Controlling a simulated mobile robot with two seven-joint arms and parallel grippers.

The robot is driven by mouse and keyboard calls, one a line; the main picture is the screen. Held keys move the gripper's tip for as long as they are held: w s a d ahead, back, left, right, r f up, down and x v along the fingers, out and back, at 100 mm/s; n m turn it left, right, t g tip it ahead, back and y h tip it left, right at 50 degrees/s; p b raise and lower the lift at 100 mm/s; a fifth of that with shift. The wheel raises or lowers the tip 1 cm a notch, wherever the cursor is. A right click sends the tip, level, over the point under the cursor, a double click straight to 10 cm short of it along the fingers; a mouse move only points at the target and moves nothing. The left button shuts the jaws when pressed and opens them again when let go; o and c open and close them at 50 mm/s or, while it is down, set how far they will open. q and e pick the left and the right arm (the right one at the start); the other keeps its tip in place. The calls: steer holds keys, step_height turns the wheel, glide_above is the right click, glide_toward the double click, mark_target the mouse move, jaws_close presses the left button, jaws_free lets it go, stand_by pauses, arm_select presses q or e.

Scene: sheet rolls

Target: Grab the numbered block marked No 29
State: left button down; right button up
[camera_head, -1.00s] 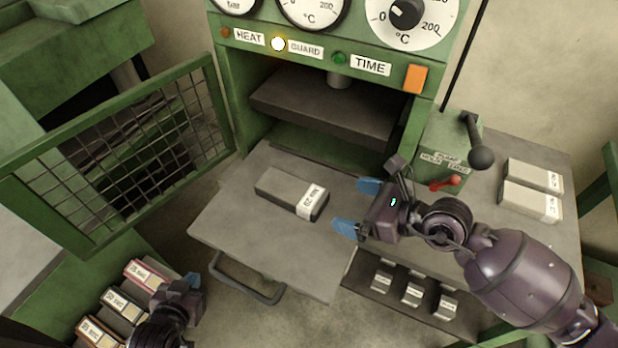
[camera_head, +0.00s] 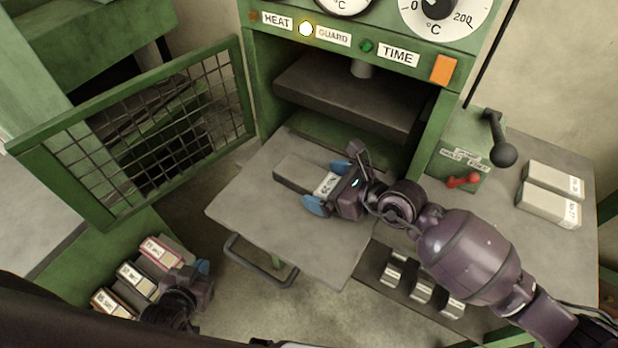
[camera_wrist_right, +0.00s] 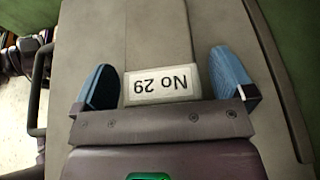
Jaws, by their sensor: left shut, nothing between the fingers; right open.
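The No 29 block (camera_head: 300,173) is a grey bar with a white label, lying flat on the grey pull-out plate (camera_head: 245,205) in front of the press. In the right wrist view the label of the block (camera_wrist_right: 162,83) reads "No 29" upside down. My right gripper (camera_head: 327,187) is open, its blue fingers on either side of the labelled end. In the wrist view its fingers (camera_wrist_right: 165,85) stand apart from the block, with a gap on each side. My left gripper (camera_head: 203,268) is shut and empty at the lower left, beside the labelled boxes.
A green mesh guard (camera_head: 150,135) stands swung open at left. Labelled boxes (camera_head: 140,280) stand in a green rack at lower left. Two pale blocks (camera_head: 550,205) lie on the right table. A lever box (camera_head: 460,165) stands right of the press. Small metal blocks (camera_head: 422,288) sit on a lower shelf.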

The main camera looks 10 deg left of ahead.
steer(key=shift+w+a+f, duration=0.15)
steer(key=shift+a, duration=0.1)
arm_select(q)
steer(key=shift+s, duration=0.1)
arm_select(e)
steer(key=c, duration=1.2)
arm_select(q)
steer(key=shift+s+f, duration=0.15)
steer(key=shift+f, duration=0.05)
